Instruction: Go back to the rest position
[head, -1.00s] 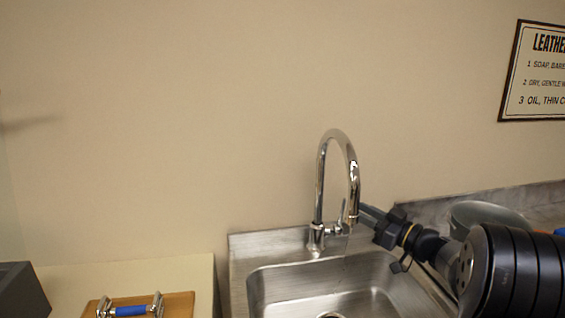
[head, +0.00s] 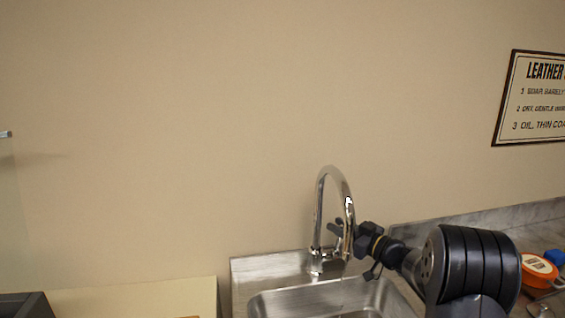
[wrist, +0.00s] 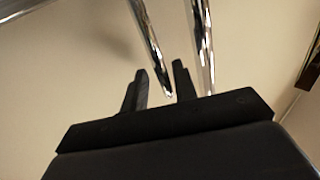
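My gripper (head: 338,229) is beside the chrome faucet (head: 322,195) in the head view, overlapping its spout; I cannot tell whether they touch. In the wrist view my gripper (wrist: 162,82) shows two dark fingers apart, with no object held between them. Two chrome lengths of the faucet (wrist: 203,45) pass just beyond the fingertips, and the end of one shows in the gap. My arm reaches in from the lower right of the head view.
The steel sink (head: 285,265) lies below the faucet. A pale counter (head: 140,298) is at left, with a dark box (head: 25,303) at its corner. An orange round item (head: 538,270) is at right. A sign (head: 533,98) hangs on the wall.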

